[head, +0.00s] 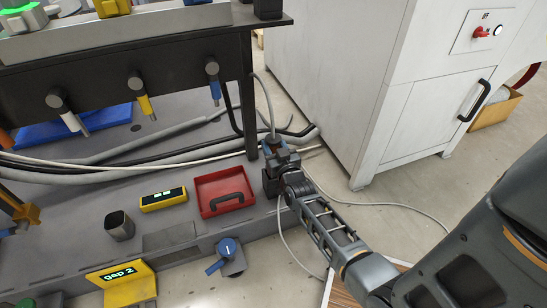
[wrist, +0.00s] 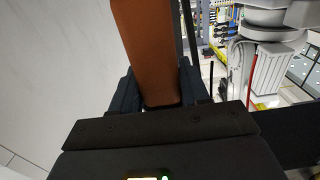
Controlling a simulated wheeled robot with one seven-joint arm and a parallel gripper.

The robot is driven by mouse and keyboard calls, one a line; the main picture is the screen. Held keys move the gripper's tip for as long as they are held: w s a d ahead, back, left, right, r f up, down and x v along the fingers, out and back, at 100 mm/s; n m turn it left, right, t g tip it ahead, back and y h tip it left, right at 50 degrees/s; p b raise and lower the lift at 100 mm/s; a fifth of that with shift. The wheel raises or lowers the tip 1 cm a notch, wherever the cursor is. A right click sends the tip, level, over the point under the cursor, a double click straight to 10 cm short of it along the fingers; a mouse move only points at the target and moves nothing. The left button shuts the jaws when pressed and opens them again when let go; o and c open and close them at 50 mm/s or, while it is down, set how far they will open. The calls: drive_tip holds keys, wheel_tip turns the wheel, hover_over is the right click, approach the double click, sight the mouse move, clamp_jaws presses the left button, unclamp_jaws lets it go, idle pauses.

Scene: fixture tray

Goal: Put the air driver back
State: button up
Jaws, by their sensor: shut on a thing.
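My gripper (head: 279,154) is beside the right end of the bench, just right of the red tray. In the wrist view its dark fingers are shut on an orange-brown body, which I take to be the air driver (wrist: 150,50). In the head view the driver is mostly hidden by the gripper, and a thin grey hose rises above it. Other drivers hang under the rack beam: a white one (head: 70,118), a yellow one (head: 144,104) and a blue one (head: 213,90). An orange one is cut off at the left edge.
The rack's black post (head: 248,110) stands close to my gripper. A white cabinet (head: 345,80) is behind right.

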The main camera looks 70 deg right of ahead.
drive_tip(key=shift+f+b, duration=0.85)
drive_tip(key=shift+f, duration=0.75)
drive_tip(key=shift+f, duration=0.2)
drive_tip(key=o, duration=1.2)
